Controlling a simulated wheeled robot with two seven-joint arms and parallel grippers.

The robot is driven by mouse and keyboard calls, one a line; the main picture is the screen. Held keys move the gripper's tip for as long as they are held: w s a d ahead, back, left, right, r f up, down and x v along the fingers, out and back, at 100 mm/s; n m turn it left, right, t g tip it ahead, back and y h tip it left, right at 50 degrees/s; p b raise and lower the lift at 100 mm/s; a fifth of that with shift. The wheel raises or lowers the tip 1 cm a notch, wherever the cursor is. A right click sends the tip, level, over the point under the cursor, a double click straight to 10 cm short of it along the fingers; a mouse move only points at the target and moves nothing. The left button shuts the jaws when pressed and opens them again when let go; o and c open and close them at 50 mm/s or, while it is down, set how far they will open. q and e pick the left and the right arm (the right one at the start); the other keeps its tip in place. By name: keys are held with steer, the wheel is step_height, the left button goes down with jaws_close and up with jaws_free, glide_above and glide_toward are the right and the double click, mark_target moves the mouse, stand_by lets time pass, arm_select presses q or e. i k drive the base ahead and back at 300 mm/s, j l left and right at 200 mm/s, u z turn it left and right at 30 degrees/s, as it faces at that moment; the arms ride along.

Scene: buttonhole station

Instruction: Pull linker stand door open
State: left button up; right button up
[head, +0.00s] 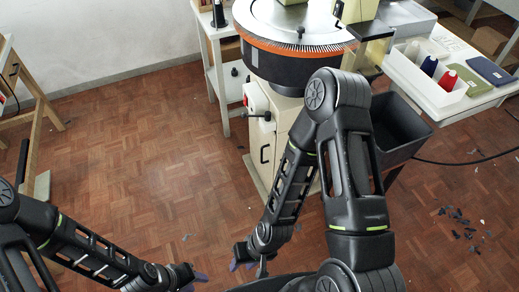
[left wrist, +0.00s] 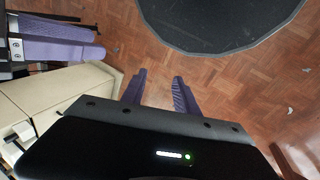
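The linker stand (head: 288,128) is a cream cabinet under a round, orange-rimmed dial, at upper centre in the head view. Its door has a dark C-shaped handle (head: 265,153); my right arm hides part of the front, and I see no clear gap at the door. My left gripper (head: 196,279) is low in the head view, well short of the handle. In the left wrist view its purple fingers (left wrist: 158,92) are apart with only floor between them. My right gripper (head: 246,264) is close by, also short of the stand; its finger opening is unclear.
A dark bin (head: 400,130) stands right of the stand. A white table (head: 455,45) holds a tray (head: 425,76) with blue and red cones. A wooden-legged table (head: 40,110) is at left. Parquet floor (head: 150,150) is clear left of the stand; dark scraps (head: 458,220) lie at right.

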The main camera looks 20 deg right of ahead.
mark_target(257, 149)
steer(key=z, duration=1.85)
steer(key=i, duration=0.45)
